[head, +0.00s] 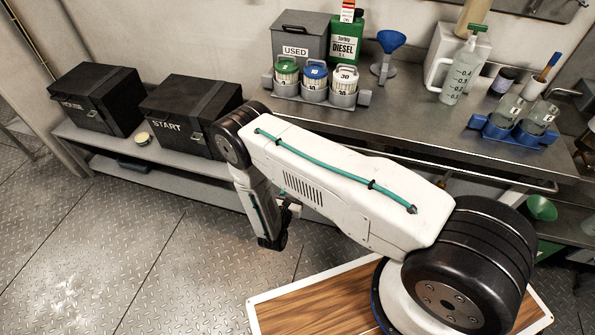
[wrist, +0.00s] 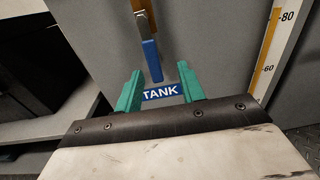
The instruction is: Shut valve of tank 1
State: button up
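In the wrist view a grey tank (wrist: 215,45) fills the background, with a blue label (wrist: 161,92) reading "TANK"; any number on it is hidden or out of sight. A valve lever with a blue handle (wrist: 151,60) hangs below an orange-brown pipe (wrist: 148,14), roughly in line with it. My gripper (wrist: 160,88) has two teal fingers spread apart, with nothing held between them. The lever's lower end shows just beyond and between the fingertips; I see no contact. The tank and valve are not in the head view, where my gripper's fingers cannot be made out.
A level gauge (wrist: 268,50) marked 60 and 80 stands right of the lever. In the head view a steel bench (head: 420,115) holds bottles and filters, and black boxes (head: 95,98) stand on a low shelf.

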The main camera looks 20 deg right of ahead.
jog(key=a+x, duration=0.1)
jog(key=x, duration=0.6)
jog(key=shift+w+d+r+t, duration=0.2)
jog(key=shift+w+d+t, duration=0.1)
jog(key=shift+w, duration=0.4)
grip_shut()
